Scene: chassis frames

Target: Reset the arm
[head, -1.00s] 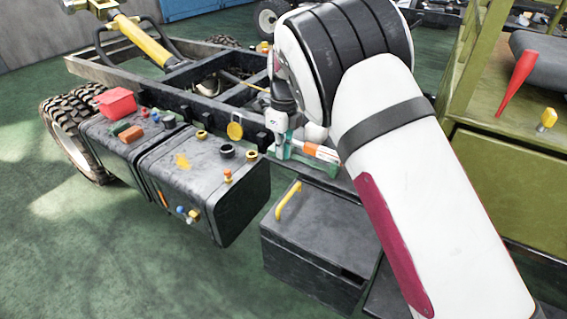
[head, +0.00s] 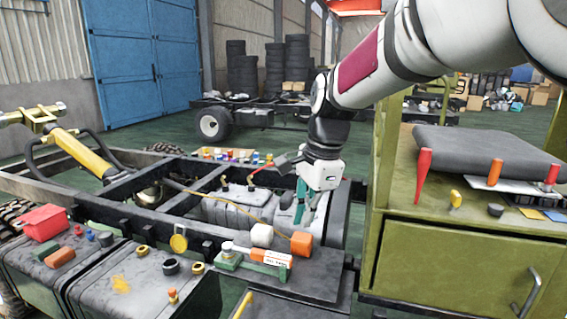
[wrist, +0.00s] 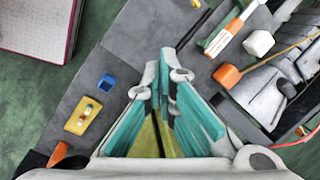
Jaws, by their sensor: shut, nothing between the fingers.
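My gripper (head: 299,217) hangs from my raised arm over the far right part of the chassis frame (head: 190,187) in the head view. Its teal fingers are together and empty. In the wrist view my gripper (wrist: 161,72) points away from the camera with its fingertips close together, above a dark grey surface. No object is between the fingers.
An orange block (head: 301,244), a white block (head: 262,235) and an orange-and-white tool (head: 262,255) lie near the gripper. Black tanks (head: 150,285) sit at front left.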

